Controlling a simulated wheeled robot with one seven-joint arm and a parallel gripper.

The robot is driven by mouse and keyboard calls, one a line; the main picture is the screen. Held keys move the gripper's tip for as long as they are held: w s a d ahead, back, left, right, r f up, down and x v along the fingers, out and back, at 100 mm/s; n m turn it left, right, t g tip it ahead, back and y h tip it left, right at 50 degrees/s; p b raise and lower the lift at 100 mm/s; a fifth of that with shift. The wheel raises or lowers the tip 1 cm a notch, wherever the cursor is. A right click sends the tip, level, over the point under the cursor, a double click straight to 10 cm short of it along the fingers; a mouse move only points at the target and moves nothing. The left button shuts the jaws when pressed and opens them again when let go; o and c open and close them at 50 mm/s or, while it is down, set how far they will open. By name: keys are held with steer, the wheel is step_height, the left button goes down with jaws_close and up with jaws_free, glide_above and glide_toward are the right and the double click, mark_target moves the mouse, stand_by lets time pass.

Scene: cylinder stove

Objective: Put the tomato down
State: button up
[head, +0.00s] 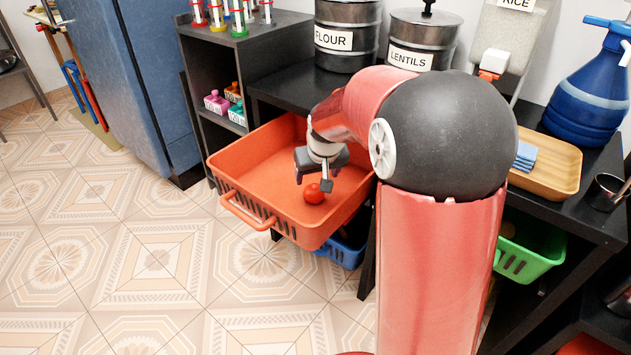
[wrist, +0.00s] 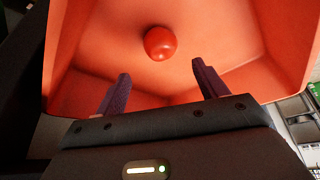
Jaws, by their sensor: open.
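A small round red tomato (head: 314,194) lies on the floor of an orange crate (head: 243,150), close to its front side. My gripper (head: 325,183) hangs over the crate, just above and beside the tomato in the head view. In the wrist view, the tomato (wrist: 160,43) sits beyond the fingertips, centred between them and apart from both. The two purple-grey fingers of my gripper (wrist: 160,82) are spread wide with nothing between them. The orange crate (wrist: 90,55) fills most of the wrist view around the tomato.
A black shelf (head: 258,43) with test tubes stands behind the crate. Flour (head: 345,38) and lentils (head: 420,45) canisters stand at the back. A wooden tray (head: 545,165) and a blue jug (head: 590,90) are on the right. A green basket (head: 530,245) sits below. Tiled floor at left is clear.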

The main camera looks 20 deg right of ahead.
steer(key=s+a+r, duration=0.1)
steer(key=s+r, duration=0.4)
steer(key=s, duration=0.3)
steer(key=s+a+r, duration=0.1)
steer(key=s+r, duration=0.5)
steer(key=s, duration=0.2)
steer(key=s+f, duration=0.2)
steer(key=s, duration=1.1)
steer(key=shift+a+t, duration=0.2)
steer(key=shift+t, duration=0.2)
stand_by(0.4)
